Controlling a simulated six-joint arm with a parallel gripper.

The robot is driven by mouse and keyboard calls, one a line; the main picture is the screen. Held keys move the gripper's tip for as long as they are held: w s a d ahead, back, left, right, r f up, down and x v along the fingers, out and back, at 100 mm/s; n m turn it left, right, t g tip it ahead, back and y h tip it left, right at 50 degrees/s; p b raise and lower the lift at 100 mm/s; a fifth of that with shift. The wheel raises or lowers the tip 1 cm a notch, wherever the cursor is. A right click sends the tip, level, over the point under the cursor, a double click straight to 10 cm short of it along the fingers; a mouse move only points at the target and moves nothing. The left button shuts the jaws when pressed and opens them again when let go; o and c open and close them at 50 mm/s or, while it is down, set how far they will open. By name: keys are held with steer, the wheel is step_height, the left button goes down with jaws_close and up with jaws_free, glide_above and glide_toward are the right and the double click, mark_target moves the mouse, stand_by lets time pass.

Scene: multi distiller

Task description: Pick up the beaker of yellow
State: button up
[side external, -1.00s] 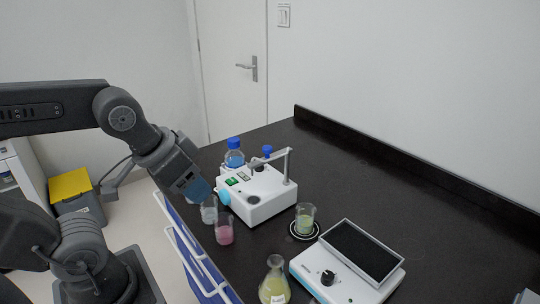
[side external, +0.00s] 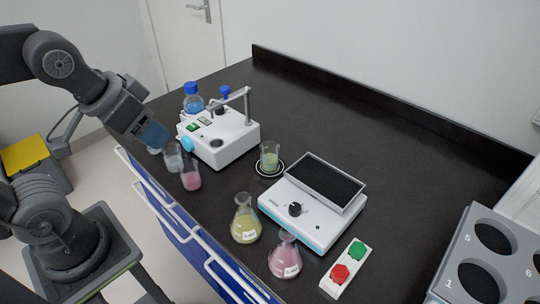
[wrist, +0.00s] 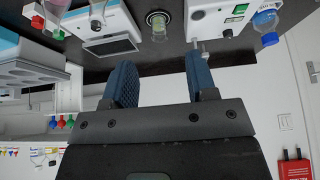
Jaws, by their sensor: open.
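A small glass beaker of pale yellow-green liquid (side external: 270,160) stands upright on a round dark pad with a white ring. It also shows in the wrist view (wrist: 158,20), beyond my fingertips and between their lines. A conical flask of yellow (side external: 246,225) stands nearer the bench's front edge. My gripper (side external: 153,134) is left of the white device, above the front edge and apart from the pale yellow-green beaker. In the wrist view my gripper (wrist: 158,62) shows two blue fingers spread apart with nothing between them.
A beaker of pink (side external: 191,178) and a nearly clear beaker (side external: 173,158) stand close to my gripper. The white device (side external: 225,138), a stirrer with a dark plate (side external: 308,215), a pink flask (side external: 285,258) and a button box (side external: 345,268) surround the target area. The back of the bench is clear.

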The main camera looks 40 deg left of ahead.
steer(key=shift+o, duration=0.3)
steer(key=o, duration=0.5)
